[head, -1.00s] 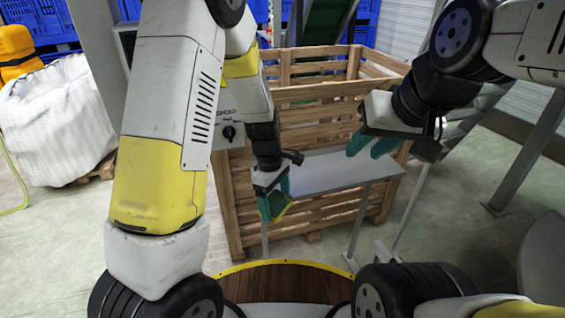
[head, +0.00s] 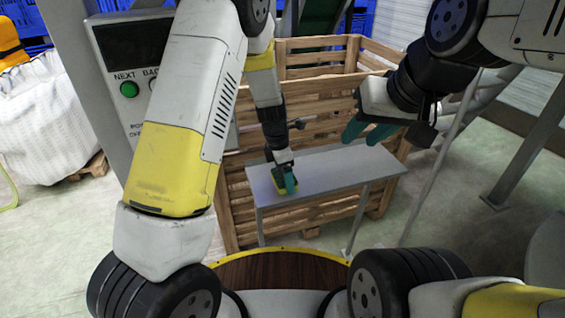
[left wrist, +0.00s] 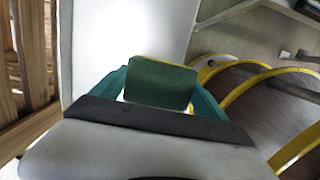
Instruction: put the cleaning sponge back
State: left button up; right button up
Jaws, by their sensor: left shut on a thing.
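The cleaning sponge, yellow with a dark green face, is between the teal fingers of my left gripper (head: 285,182). In the left wrist view the sponge (left wrist: 160,84) fills the gap between the fingertips of the left gripper (left wrist: 160,90). In the head view the sponge (head: 287,189) is at the left part of the grey table top (head: 340,166); I cannot tell if it touches the surface. My right gripper (head: 366,131) is empty, its teal fingers apart, near the table's back right edge.
A wooden slatted crate (head: 235,205) stands behind the narrow table. A control panel with a green button (head: 129,89) is at the left. A white bulk bag (head: 45,125) stands farther left. The table's middle and right are clear.

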pick_arm(q)
jog(key=w, duration=0.3)
jog(key=shift+w+a+f, duration=0.2)
jog(key=shift+w+a, duration=0.05)
jog(key=shift+a, duration=0.1)
jog(key=shift+f, duration=1.75)
jog(key=shift+f, duration=0.1)
jog(key=o, duration=1.5)
jog(key=shift+c, duration=0.2)
jog(key=r, duration=0.4)
jog(key=a+r, duration=0.1)
jog(key=r, duration=0.7)
jog(key=shift+s+a, duration=0.25)
jog(key=shift+a, duration=0.05)
